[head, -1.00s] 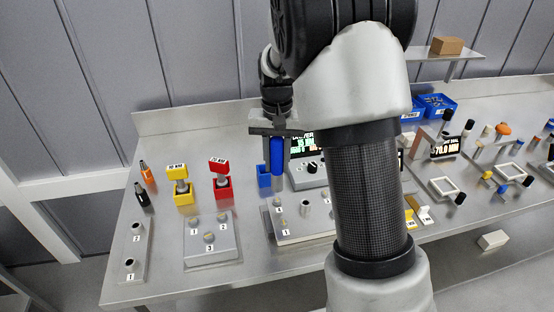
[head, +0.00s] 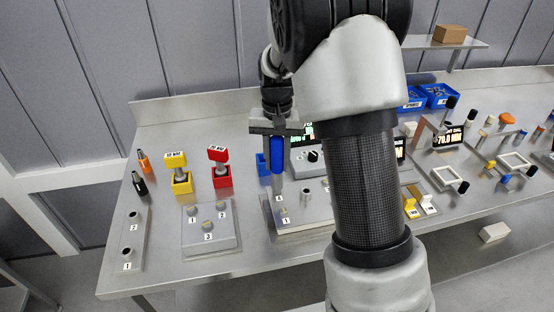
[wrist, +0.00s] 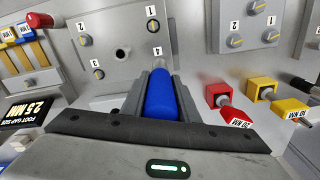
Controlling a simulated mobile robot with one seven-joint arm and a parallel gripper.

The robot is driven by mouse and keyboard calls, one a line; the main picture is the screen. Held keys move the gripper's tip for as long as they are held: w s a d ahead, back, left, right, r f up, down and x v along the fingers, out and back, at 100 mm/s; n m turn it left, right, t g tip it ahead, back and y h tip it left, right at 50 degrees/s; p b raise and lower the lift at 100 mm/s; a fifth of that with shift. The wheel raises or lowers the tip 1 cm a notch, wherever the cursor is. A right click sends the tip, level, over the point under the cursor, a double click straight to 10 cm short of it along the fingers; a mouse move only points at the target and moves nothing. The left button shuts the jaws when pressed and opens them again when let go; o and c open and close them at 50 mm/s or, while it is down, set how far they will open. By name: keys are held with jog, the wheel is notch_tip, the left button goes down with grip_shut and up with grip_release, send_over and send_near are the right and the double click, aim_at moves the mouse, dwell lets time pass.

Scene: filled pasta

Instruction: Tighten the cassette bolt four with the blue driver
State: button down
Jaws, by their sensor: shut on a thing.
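My gripper (head: 278,140) is shut on the blue driver (head: 278,158), which is upright with its shaft pointing down. The driver's handle (wrist: 160,97) shows between the fingers in the wrist view. The cassette plate (head: 272,228) lies below, with numbered bolts. The label 4 (wrist: 157,50) shows just beyond the handle; bolt four itself is hidden behind the driver, so I cannot tell whether the tip touches it. Bolt one (wrist: 152,25), bolt two (wrist: 85,40) and bolt three (wrist: 98,75) are visible in the wrist view.
A yellow driver in its holder (head: 181,184) and a red driver in its holder (head: 221,178) stand to the left. A blue holder (head: 263,165) is close behind the held driver. Another plate (head: 208,250) with numbered bolts lies left. My arm hides the cassette's right part.

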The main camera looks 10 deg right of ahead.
aim_at(277, 150)
jog(key=shift+f+b, duration=0.45)
jog(key=shift+f, duration=0.45)
dwell(1.9)
jog(key=shift+r+p, duration=1.85)
jog(key=shift+r, duration=0.7)
